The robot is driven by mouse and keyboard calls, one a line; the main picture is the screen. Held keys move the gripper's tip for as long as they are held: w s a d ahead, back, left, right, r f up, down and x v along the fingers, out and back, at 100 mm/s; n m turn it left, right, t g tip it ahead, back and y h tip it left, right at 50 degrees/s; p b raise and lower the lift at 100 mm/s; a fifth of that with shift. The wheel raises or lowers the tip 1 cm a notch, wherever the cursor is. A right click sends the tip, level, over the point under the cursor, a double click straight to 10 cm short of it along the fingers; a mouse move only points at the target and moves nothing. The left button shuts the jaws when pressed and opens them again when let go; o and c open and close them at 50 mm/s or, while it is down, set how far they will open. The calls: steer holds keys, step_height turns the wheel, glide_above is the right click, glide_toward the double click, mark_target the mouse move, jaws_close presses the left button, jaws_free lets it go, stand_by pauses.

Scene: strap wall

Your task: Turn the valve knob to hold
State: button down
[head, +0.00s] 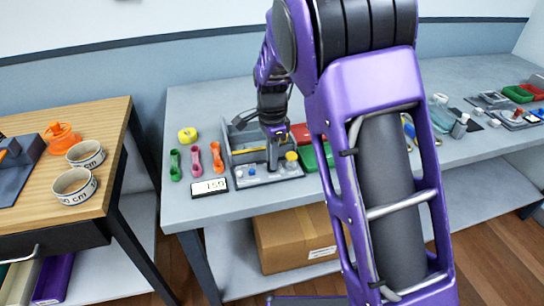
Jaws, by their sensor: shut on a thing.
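A small grey panel device (285,173) lies near the front edge of the grey table, with a blue button, a pale button and a yellow knob (291,156) on it. My gripper (273,166) points straight down over the panel's middle and is shut on a small part there, which I take for the valve knob. The fingers hide most of that part, so its turn angle and any hold mark cannot be read. A white display card (209,187) with dark digits stands left of the panel.
A grey tray (231,141) stands behind the panel, with red and green bins (310,158) to its right. Green, pink and orange strap-like pieces (196,161) and a yellow roll (187,135) lie left. My arm covers the table's centre right.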

steer(key=n+p, duration=0.1)
steer(key=n, duration=0.3)
steer(key=shift+r, duration=0.1)
steer(key=n+p, duration=0.1)
steer(key=n, duration=0.3)
steer(key=shift+n, duration=0.4)
steer(key=n+p, duration=0.1)
steer(key=n, duration=0.3)
steer(key=shift+n, duration=2)
steer(key=c, duration=0.9)
jaws_free()
